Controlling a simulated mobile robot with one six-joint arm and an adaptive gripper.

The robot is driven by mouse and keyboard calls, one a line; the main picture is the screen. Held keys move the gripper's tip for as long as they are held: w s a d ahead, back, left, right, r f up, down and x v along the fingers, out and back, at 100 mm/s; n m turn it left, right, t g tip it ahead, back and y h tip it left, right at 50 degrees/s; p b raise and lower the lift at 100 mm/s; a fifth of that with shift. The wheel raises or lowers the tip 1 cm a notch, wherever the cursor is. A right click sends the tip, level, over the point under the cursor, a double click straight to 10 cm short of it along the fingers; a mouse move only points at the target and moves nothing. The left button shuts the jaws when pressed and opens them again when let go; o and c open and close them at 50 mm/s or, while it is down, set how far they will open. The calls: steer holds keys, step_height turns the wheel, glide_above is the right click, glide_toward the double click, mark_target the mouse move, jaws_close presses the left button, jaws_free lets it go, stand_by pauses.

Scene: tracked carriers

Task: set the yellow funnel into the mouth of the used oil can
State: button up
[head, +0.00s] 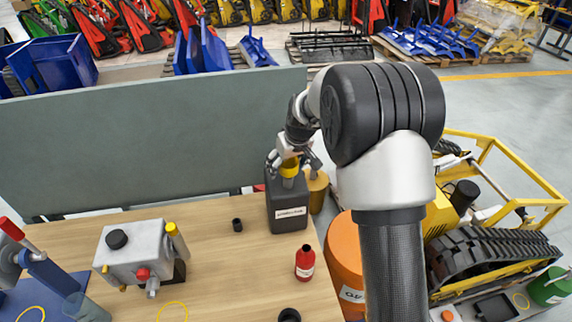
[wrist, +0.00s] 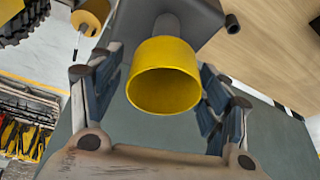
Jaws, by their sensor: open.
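The used oil can (head: 285,215) is a dark grey can with a white label, upright near the far right corner of the table. The yellow funnel (head: 289,167) stands at its top with its wide end up. In the wrist view the funnel (wrist: 163,90) shows its open rim, and its narrow stem points to the top of the grey can (wrist: 198,20). The stem appears to meet the mouth, but the exact contact is hidden. My gripper (head: 292,160) is open, with its fingers on either side of the funnel, as the wrist view also shows (wrist: 160,75).
A small black cap (head: 237,225), a red bottle (head: 305,265) and a grey machine part (head: 133,257) are on the wooden table. A brass-coloured container (head: 318,192) and an orange drum (head: 345,250) stand beyond the right edge. A grey-green panel (head: 140,145) borders the back.

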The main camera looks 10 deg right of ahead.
steer(key=v, duration=1)
steer(key=shift+s+r, duration=0.2)
steer(key=shift+r, duration=0.1)
steer(key=shift+s+d+r, duration=0.1)
steer(key=shift+s+r, duration=0.05)
steer(key=shift+r, duration=0.15)
